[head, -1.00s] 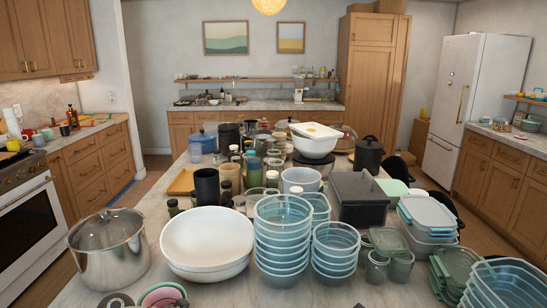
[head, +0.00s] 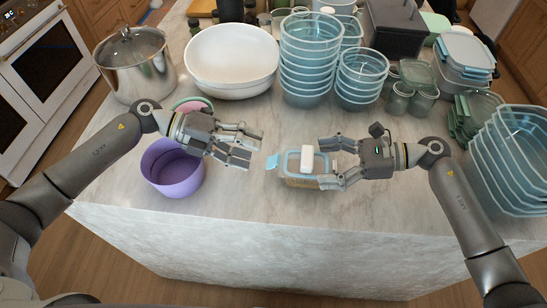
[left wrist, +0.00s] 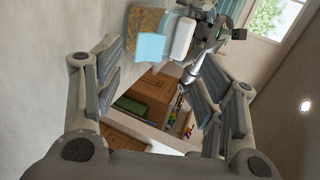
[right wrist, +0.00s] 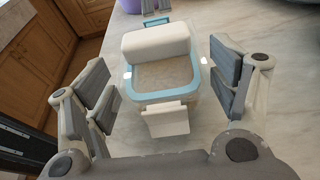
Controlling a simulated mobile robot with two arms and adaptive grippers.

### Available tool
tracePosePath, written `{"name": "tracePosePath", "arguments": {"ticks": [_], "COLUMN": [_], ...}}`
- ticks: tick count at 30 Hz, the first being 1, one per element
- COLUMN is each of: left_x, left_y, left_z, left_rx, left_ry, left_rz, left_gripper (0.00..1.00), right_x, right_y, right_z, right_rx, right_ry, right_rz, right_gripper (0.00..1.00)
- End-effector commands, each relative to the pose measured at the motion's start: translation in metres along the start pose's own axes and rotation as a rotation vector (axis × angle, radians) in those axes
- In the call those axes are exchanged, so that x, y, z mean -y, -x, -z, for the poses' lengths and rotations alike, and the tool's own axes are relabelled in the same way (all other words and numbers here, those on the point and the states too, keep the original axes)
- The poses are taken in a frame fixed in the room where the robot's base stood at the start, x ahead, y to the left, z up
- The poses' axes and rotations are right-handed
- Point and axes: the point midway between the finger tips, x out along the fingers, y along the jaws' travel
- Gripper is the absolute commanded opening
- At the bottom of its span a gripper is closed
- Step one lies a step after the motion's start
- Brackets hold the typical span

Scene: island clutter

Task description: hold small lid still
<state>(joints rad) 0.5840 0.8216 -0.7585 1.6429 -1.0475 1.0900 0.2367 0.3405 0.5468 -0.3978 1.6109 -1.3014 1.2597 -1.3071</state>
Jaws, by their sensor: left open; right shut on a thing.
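The small lid (head: 293,161) has a light blue rim and a clear middle. It lies on a small box with brownish contents near the counter's front edge. A white block (head: 307,158) lies across it, and a light blue flap (head: 272,161) sticks out at its left. In the right wrist view the lid (right wrist: 164,97) sits between the fingers. My right gripper (head: 327,164) is shut on it from the right; the exact contact is hard to see. My left gripper (head: 250,146) is open and empty, left of the lid and apart from it. The lid's box also shows in the left wrist view (left wrist: 147,22).
A purple bowl (head: 172,172) stands under my left gripper. Behind are a steel pot (head: 135,70), a large white bowl (head: 231,62) and stacked blue bowls (head: 311,60). Glass jars (head: 398,98) and blue containers (head: 515,150) crowd the right. Bare marble lies in front.

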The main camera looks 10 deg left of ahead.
Motion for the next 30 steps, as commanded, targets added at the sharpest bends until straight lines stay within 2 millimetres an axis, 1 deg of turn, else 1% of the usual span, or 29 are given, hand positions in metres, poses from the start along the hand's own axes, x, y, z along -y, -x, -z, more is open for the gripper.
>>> {"name": "tracePosePath", "arguments": {"ticks": [1,3,5,7,11,21,25,30], "left_x": [0.001,0.004,0.006,0.007,0.008,0.008,0.007,0.008], "left_y": [0.01,0.024,0.033,0.036,0.024,-0.021,-0.033,-0.041], "left_z": [-0.001,0.0,0.001,0.002,0.003,0.002,0.002,0.002], "left_rx": [0.005,0.006,0.003,0.001,-0.001,0.0,0.0,0.002], "left_ry": [0.0,0.0,0.0,-0.001,-0.001,-0.001,-0.001,-0.001], "left_rz": [-0.002,-0.003,-0.002,-0.001,0.001,0.001,-0.001,0.0], "left_gripper": [0.64,0.64,0.64,0.64,0.64,0.64,0.64,0.64], "right_x": [-0.001,-0.001,-0.001,-0.001,-0.001,-0.001,-0.001,-0.001], "right_y": [-0.001,-0.001,-0.001,-0.001,-0.001,-0.001,-0.001,-0.001], "right_z": [0.007,0.007,0.007,0.007,0.007,0.007,0.007,0.007], "right_rx": [-0.012,-0.012,-0.012,-0.012,-0.012,-0.012,-0.012,-0.012], "right_ry": [-0.007,-0.007,-0.007,-0.007,-0.007,-0.006,-0.006,-0.006], "right_rz": [-0.002,-0.002,-0.002,-0.002,-0.002,-0.002,-0.002,-0.002], "right_gripper": [0.26,0.26,0.26,0.26,0.26,0.26,0.26,0.26]}}
